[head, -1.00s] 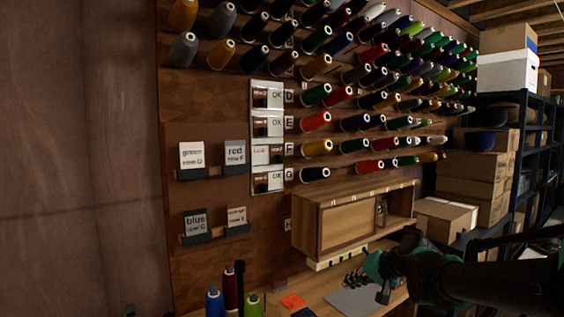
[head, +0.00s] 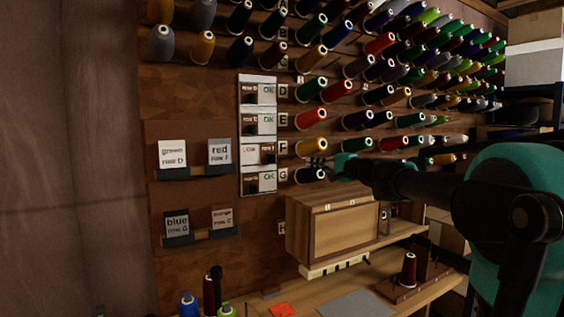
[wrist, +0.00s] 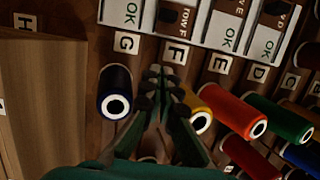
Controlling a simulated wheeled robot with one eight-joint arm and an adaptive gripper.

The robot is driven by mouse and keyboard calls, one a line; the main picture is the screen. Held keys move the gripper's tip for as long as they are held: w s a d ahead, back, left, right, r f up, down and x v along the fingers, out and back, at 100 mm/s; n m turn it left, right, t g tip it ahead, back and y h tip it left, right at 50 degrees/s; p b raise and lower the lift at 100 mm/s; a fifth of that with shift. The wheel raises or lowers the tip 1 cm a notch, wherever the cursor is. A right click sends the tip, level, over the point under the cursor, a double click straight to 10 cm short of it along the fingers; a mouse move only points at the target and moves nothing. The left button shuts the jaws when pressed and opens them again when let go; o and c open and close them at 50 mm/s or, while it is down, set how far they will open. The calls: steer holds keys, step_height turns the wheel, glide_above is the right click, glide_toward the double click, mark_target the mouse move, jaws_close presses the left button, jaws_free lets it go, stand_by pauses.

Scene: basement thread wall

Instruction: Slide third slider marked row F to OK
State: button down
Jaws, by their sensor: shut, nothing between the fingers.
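The slider panel (head: 242,136) on the brown wall has one strip per row, D to G from top to bottom. On the third slider (head: 268,153), marked row F, the dark tab is at the right and LOW shows at the left. The other strips have their tabs at the left and show OK at the right. In the wrist view the row F tab (wrist: 180,18) is at the top, just beyond the F label (wrist: 176,53). My gripper (head: 318,162) is shut and empty, right of the panel; in the wrist view its tips (wrist: 160,76) are just below the F label.
A dark blue spool (wrist: 115,92) and a yellow spool (wrist: 196,112) flank my fingers closely. Rows of spools fill the wall to the right. A wooden cabinet (head: 330,230) is below. Label cards (head: 172,154) hang left of the panel.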

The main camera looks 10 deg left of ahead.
mark_target(263, 162)
steer(key=shift+w+a, duration=0.1)
steer(key=w+a, duration=0.4)
steer(key=a, duration=0.6)
steer(key=shift+a, duration=0.3)
steer(key=shift+w, duration=0.1)
steer(key=s+a, duration=0.1)
steer(key=a, duration=0.1)
steer(key=s+a, duration=0.3)
steer(key=a, duration=0.1)
steer(key=shift+s+a, duration=0.1)
steer(key=shift+s, duration=0.05)
